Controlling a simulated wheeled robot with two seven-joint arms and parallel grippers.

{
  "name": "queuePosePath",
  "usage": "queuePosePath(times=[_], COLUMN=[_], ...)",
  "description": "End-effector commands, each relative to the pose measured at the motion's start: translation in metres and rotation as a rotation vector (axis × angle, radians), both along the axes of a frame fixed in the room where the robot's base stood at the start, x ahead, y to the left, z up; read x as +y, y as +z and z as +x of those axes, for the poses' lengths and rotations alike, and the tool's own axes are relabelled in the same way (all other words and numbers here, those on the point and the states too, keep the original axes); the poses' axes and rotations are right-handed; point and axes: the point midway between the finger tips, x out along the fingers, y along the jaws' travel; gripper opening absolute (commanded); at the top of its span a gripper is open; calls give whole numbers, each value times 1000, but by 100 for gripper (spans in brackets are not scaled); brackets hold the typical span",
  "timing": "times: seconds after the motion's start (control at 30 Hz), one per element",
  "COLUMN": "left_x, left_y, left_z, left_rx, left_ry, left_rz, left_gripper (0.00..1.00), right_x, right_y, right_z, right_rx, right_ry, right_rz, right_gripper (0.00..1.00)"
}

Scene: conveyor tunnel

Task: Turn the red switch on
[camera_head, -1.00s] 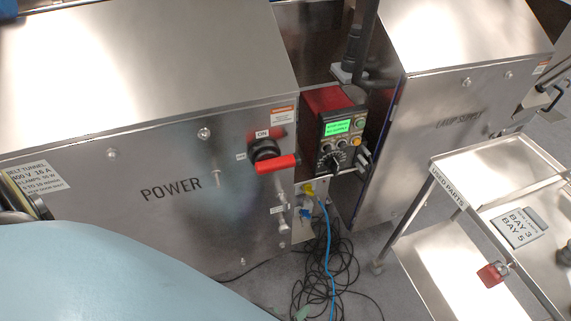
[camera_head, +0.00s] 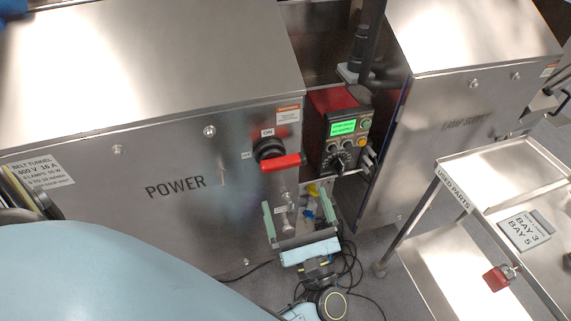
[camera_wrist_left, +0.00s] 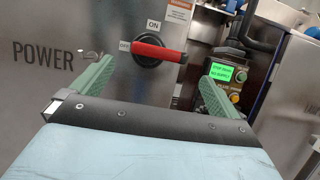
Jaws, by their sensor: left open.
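The red switch (camera_head: 281,163) is a red bar handle on a round black base, mounted on the front of the steel POWER cabinet. Its bar lies roughly horizontal, with the ON label (camera_head: 267,132) above and the OFF label (camera_head: 246,155) to the left. My left gripper (camera_head: 297,204) is open and empty, with green fingers pointing up, below the switch and apart from it. In the left wrist view the red handle (camera_wrist_left: 160,52) sits between and beyond the two fingertips (camera_wrist_left: 160,66), nothing touching. My right gripper is not in view.
A control box with a lit green screen (camera_head: 342,128) stands just right of the switch. Cables (camera_head: 352,262) lie on the floor below. A steel cart (camera_head: 445,185) marked USED PARTS is at the right, and the lamp supply cabinet (camera_head: 440,110) stands behind it.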

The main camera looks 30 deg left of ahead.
Motion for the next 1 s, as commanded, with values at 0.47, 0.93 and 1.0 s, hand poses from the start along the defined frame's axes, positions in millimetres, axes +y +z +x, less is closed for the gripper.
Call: queuePosePath(times=[0.47, 0.93, 1.0], left_x=[57, 62, 62], left_y=[32, 33, 33], left_z=[49, 53, 53], left_rx=[2, 4, 4], left_ry=[0, -1, -1], left_rz=[3, 3, 3], left_gripper=[100, 90, 80], right_x=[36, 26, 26], right_y=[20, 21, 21], right_z=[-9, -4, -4], right_rx=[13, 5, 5], right_ry=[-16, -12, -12], right_rz=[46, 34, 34], right_gripper=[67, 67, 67])
